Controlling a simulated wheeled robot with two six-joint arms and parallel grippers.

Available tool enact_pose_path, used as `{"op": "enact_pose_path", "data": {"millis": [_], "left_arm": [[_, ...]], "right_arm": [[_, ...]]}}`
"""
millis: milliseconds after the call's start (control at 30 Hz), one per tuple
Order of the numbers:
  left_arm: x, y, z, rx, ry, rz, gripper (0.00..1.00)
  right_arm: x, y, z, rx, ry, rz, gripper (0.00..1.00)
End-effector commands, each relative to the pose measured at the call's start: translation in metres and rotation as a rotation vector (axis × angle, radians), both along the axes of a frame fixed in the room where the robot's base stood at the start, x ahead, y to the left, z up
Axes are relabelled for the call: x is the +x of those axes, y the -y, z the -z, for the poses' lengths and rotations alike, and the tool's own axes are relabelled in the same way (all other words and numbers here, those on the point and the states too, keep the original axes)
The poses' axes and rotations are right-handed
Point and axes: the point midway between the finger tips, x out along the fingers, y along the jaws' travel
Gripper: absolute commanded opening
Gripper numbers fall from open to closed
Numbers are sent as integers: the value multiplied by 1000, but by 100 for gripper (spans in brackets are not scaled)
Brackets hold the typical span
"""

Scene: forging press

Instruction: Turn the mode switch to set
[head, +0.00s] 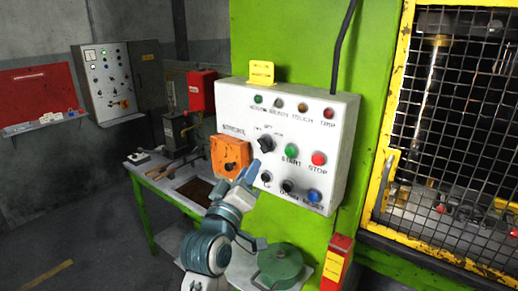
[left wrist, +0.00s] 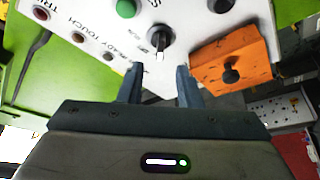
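The mode switch is a round black knob (head: 266,144) on the white control box (head: 232,100), left of the green button. In the left wrist view, which is turned upside down, the knob (left wrist: 160,40) has a light pointer mark toward the bottom of the picture. The small labels around it are too blurred to read surely. My left gripper (head: 244,173) is below and left of the knob in the head view. In the left wrist view its two fingers (left wrist: 158,74) are apart and empty, with the knob beyond their tips, not between them. My right gripper is out of view.
An orange switch box (head: 230,155) sits close left of the knob. Green (head: 291,150) and red (head: 318,158) buttons are to its right, with lamps above and a blue button (head: 314,195) below. A mesh guard (head: 450,130) stands at the right.

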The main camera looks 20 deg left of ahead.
Motion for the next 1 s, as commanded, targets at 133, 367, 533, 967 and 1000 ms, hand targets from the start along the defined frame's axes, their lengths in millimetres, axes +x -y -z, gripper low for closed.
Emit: {"op": "enact_pose_path", "data": {"millis": [133,367,533,967,1000], "left_arm": [[30,2,-14,2,-2,0,32],[61,4,-20,2,-2,0,32],[70,4,-20,1,-3,0,32],[71,4,-19,2,-3,0,0],[71,4,-19,2,-3,0,0]], "right_arm": [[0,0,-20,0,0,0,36],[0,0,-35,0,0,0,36],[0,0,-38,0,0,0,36],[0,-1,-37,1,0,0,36],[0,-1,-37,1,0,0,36]]}}
